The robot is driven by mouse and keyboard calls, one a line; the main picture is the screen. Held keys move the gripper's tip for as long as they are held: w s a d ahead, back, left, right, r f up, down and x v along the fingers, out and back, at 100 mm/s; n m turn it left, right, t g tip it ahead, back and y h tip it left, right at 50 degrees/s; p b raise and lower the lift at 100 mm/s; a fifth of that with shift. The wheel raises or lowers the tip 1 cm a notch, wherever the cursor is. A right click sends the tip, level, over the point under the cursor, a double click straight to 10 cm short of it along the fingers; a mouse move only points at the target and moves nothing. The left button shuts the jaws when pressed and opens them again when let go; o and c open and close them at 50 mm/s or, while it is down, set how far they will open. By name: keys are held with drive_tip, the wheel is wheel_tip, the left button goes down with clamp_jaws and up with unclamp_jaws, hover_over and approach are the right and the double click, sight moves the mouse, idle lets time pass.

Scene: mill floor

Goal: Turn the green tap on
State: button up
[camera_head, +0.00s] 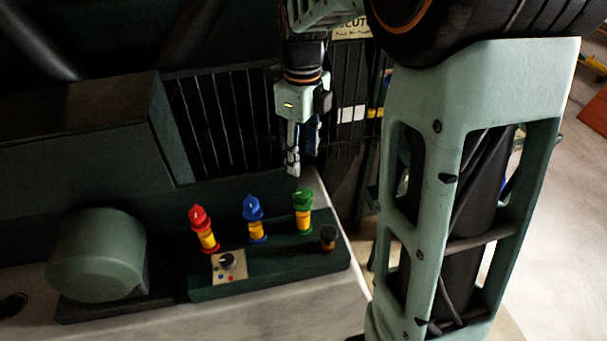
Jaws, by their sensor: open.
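The green tap (303,204) stands upright at the right of a row of taps on a dark green base block. It has a green top and a yellow middle band. My gripper (293,172) hangs just above and slightly left of the green tap in the picture, fingers pointing down. It is open and empty, and it looks apart from the tap. The fingers are seen nearly edge-on, so the gap between them is hard to make out.
A blue tap (254,218) and a red tap (202,227) stand to the left on the same base block (270,278). A green rounded housing (95,254) is at left, with dark grating (215,125) behind.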

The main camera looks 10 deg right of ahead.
sight(303, 193)
wheel_tip(303, 193, down, 11)
drive_tip(key=shift+r, duration=0.2)
idle(0.3)
drive_tip(key=c, duration=1.2)
